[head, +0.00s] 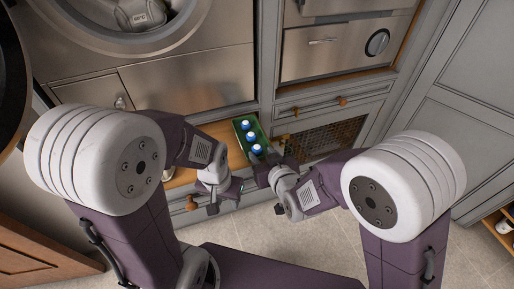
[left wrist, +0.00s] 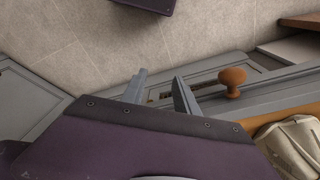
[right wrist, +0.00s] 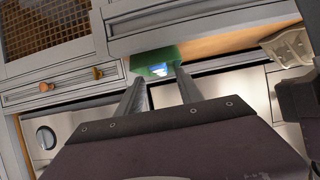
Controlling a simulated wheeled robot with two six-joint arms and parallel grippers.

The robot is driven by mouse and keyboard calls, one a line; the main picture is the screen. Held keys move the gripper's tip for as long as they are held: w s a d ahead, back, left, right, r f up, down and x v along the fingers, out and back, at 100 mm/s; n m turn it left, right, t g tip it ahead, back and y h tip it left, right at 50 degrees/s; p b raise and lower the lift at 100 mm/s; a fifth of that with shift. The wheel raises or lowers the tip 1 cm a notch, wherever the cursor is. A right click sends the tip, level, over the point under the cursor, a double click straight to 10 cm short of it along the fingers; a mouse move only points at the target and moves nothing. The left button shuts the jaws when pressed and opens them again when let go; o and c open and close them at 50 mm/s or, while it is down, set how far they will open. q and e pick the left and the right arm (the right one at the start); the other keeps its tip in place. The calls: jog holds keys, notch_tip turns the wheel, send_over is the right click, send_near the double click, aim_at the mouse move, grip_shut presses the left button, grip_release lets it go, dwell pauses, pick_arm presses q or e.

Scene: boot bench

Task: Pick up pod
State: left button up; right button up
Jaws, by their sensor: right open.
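Three pods, blue and white and seemingly round-topped, sit in a row in a green open box: a far pod (head: 246,125), a middle pod (head: 251,137) and a near pod (head: 256,149). The green box (head: 238,126) stands on a wooden ledge. My right gripper (head: 267,161) is open and empty at the near end of the box, close to the near pod. In the right wrist view the box (right wrist: 153,56) and a pod (right wrist: 160,68) lie just past my open fingertips (right wrist: 158,77). My left gripper (head: 226,199) is open and empty, lower and left of the box. Its fingers (left wrist: 159,77) face a drawer front and floor.
The wooden ledge (head: 216,130) runs below steel appliance fronts (head: 195,80). Drawers with wooden knobs (head: 342,101) and a lattice panel (head: 325,138) are right of the box. A wooden knob (left wrist: 232,78) stands out close to my left fingers. The tiled floor (head: 320,236) is clear.

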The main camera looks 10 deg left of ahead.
aim_at(258, 148)
jog(key=x, duration=0.2)
jog(key=b+x, duration=0.1)
jog(key=x, duration=0.2)
jog(key=shift+w+f, duration=0.25)
jog(key=shift+w, duration=0.05)
jog(key=shift+s+d, duration=0.1)
grip_shut()
jog(key=shift+r, duration=0.1)
notch_tip(258, 148, up, 4)
jog(key=shift+r+p, duration=0.2)
jog(key=shift+p, duration=0.65)
jog(key=w+d+r+p, duration=0.2)
jog(key=d+r, duration=0.4)
jog(key=d, duration=0.5)
jog(key=shift+w+r+p, duration=0.25)
jog(key=shift+w+p, duration=0.15)
jog(key=shift+w, duration=0.5)
